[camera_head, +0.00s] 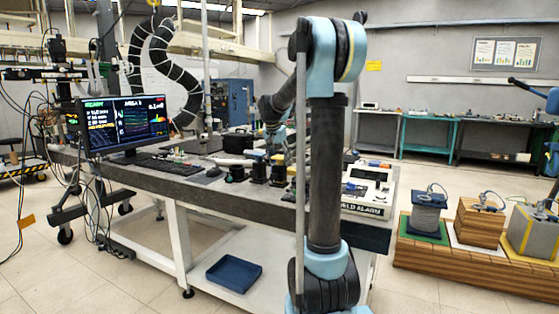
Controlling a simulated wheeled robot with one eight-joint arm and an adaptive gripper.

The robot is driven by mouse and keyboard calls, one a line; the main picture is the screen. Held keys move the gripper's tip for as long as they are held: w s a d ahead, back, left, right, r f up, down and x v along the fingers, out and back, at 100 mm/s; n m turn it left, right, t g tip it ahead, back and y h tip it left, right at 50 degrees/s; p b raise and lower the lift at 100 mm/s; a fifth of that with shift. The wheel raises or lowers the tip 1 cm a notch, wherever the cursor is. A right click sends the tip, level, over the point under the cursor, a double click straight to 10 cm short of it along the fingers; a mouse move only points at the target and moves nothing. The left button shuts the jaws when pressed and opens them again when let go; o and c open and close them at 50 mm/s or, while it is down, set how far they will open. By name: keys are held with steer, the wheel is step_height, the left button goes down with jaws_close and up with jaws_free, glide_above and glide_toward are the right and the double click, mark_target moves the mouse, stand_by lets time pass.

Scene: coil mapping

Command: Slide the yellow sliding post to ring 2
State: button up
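My arm rises in front of the bench and bends over to the left, its far end reaching down over the bench top. My gripper (277,158) is small and dark there, among the bench items, and I cannot make out its fingers. No numbered rings can be made out, so ring 2 is not identifiable.
The grey bench (230,197) carries a monitor (125,125), a keyboard (160,163) and a white alarm box (370,190). A blue tray (234,273) lies on the lower shelf. Coil blocks stand on a wooden platform (470,262) at right. Floor between bench and platform is open.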

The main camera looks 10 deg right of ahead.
steer(key=c, duration=0.9)
steer(key=shift+r, duration=1.05)
steer(key=o, duration=1.6)
steer(key=shift+c, duration=0.2)
steer(key=shift+r, duration=0.1)
steer(key=v, duration=1.1)
steer(key=shift+r, duration=0.3)
steer(key=shift+s+a, duration=0.1)
steer(key=shift+s, duration=0.1)
